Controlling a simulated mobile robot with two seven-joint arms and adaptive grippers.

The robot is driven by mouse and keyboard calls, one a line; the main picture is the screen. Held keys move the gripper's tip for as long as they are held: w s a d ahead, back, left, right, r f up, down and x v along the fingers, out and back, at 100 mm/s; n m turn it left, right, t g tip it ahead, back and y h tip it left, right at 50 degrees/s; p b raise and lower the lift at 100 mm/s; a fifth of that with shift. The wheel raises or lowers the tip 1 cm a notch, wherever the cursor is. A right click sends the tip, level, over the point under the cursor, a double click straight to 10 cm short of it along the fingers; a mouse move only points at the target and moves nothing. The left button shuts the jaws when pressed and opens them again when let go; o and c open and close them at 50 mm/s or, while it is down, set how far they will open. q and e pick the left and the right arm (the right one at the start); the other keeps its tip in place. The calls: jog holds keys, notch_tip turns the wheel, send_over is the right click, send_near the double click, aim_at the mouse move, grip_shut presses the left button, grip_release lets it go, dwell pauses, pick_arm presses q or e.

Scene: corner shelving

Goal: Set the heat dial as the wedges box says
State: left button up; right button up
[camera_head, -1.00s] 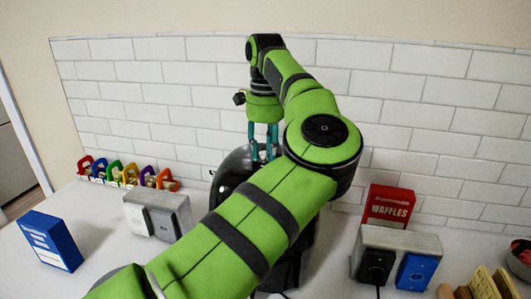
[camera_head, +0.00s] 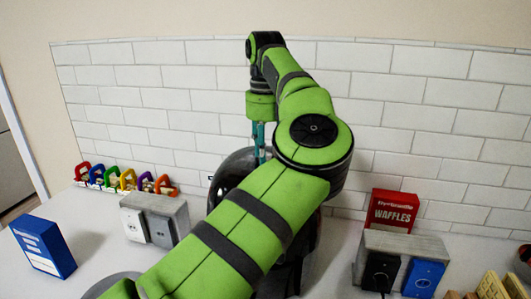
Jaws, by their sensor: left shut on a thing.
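A black, rounded appliance (camera_head: 232,172) stands on the counter against the tiled wall, largely hidden behind my left arm. My left gripper (camera_head: 259,143) points straight down at the top of the appliance, its teal fingers seen nearly edge-on. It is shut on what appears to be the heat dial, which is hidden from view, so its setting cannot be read. A red box (camera_head: 392,211) marked WAFFLES stands at the right. A blue box (camera_head: 43,246) with white print stands at the left; its print is too small to read. I cannot make out a wedges box by name. My right gripper is not in view.
A grey block with outlets (camera_head: 182,212) stands left of the appliance, another (camera_head: 420,243) in front of the waffles box. Colored padlock-like items (camera_head: 125,179) line the wall at left. Yellow pieces (camera_head: 490,286) lie at the right front.

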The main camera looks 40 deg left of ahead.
pick_arm(q)
jog(key=m, duration=0.2)
jog(key=m+b, duration=0.1)
jog(key=m, duration=0.1)
jog(key=m+b, duration=0.1)
jog(key=m, duration=0.2)
jog(key=shift+f, duration=0.35)
jog(key=m+b, duration=0.1)
jog(key=m, duration=0.3)
jog(key=shift+m+b, duration=0.3)
jog(key=shift+r+m+b, duration=0.1)
jog(key=shift+m+b, duration=0.35)
jog(key=shift+m, duration=1.25)
jog(key=shift+d, duration=0.1)
jog(key=o, duration=1.2)
jog(key=shift+c, duration=0.2)
jog(key=shift+r, duration=0.2)
